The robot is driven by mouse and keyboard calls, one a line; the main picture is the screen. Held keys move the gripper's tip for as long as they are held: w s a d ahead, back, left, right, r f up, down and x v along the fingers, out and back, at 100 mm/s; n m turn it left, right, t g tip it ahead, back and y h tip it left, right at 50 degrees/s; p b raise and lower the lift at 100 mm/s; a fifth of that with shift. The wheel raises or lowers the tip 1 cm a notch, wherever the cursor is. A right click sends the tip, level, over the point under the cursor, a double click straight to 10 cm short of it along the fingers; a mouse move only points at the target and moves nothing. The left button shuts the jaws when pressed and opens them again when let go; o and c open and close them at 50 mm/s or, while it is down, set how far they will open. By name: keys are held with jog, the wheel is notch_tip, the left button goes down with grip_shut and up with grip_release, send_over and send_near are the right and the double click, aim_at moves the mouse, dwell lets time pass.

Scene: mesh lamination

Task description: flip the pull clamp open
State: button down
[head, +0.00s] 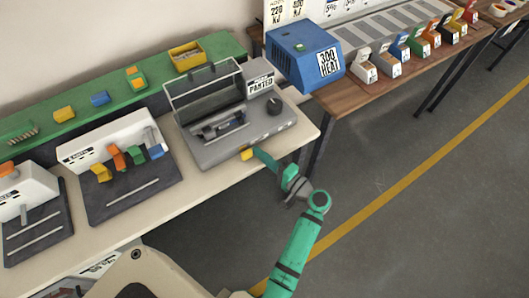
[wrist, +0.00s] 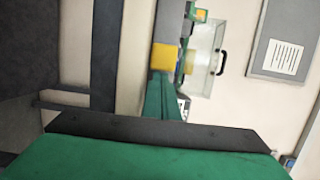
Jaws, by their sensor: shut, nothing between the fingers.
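A grey machine (head: 212,154) stands on the bench in the head view, and its see-through lid (head: 205,88) appears raised. A small yellow tab (head: 247,154) sits at its front edge; I take this to be the pull clamp's handle. The yellow piece (wrist: 165,57) also shows in the wrist view, just beyond my fingers. My green gripper (head: 259,154) is shut and empty, its tips close to the right of the tab. Its fingers also show in the wrist view (wrist: 164,84). I cannot tell whether they touch the tab. The clamp's lever and hook cannot be made out.
A black knob (head: 274,106) is on the machine's right side. A dark fixture (head: 130,190) with coloured levers stands to its left. A blue heater box (head: 305,55) is on the wooden table at right. The floor in front of the bench is clear.

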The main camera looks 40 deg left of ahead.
aim_at(243, 159)
jog(key=shift+s, duration=0.1)
jog(key=shift+s+a, duration=0.35)
jog(key=shift+s, duration=0.45)
jog(key=shift+s+a, duration=0.4)
jog(key=shift+s, duration=0.45)
jog(key=shift+s+a, duration=0.35)
jog(key=shift+s, duration=0.45)
jog(key=w, duration=0.1)
jog(key=w+d, duration=0.1)
jog(key=w, duration=0.1)
jog(key=shift+w+d, duration=0.25)
jog(key=shift+w, duration=0.1)
jog(key=s+d, duration=0.1)
jog(key=d, duration=0.9)
jog(key=shift+s, duration=0.2)
jog(key=shift+w+d, duration=0.1)
jog(key=shift+d, duration=0.05)
